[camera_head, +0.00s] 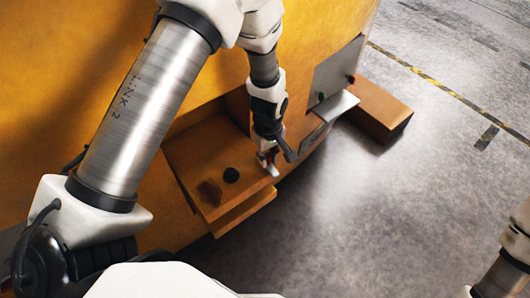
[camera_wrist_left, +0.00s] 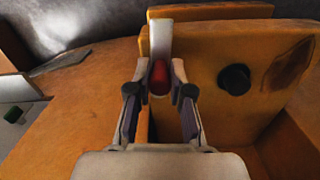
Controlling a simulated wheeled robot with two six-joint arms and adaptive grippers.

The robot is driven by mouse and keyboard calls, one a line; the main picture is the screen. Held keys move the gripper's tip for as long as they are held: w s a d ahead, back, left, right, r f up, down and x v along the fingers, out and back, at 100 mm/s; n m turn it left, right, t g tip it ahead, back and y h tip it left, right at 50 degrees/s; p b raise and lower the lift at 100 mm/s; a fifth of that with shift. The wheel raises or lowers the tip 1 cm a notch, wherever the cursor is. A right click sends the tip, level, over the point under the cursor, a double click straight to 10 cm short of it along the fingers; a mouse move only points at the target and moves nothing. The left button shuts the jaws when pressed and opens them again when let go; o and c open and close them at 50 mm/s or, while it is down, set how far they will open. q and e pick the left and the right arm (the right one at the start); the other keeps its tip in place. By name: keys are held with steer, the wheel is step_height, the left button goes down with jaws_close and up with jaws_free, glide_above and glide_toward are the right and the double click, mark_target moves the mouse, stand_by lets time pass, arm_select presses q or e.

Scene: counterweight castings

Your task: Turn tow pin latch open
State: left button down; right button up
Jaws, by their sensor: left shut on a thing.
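The tow pin latch shows in the left wrist view as a pale grey lever (camera_wrist_left: 160,38) with a red grip (camera_wrist_left: 159,78), lying by the edge of the orange hitch block. My left gripper (camera_head: 267,156) reaches down onto it from above. In the left wrist view its two fingers (camera_wrist_left: 160,92) stand on either side of the red grip and are shut on it. In the head view the fingers hide most of the latch; a pale grey end (camera_head: 273,171) shows below them. A black round pin head (camera_head: 231,175) sits in the orange pocket, left of the gripper. My right gripper is out of view.
The large orange casting (camera_head: 60,60) fills the left and back. A grey plate (camera_head: 337,72) with red and green buttons and an orange block (camera_head: 378,108) stand to the right. Open concrete floor (camera_head: 400,210) lies in front and right.

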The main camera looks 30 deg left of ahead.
mark_target(269, 154)
arm_select(q)
steer(key=shift+w+d+n+p, duration=0.1)
steer(key=shift+w+n+p, duration=0.2)
steer(key=shift+n, duration=0.4)
steer(key=c, duration=1)
jaws_free()
step_height(269, 154, up, 12)
steer(key=shift+s, duration=0.1)
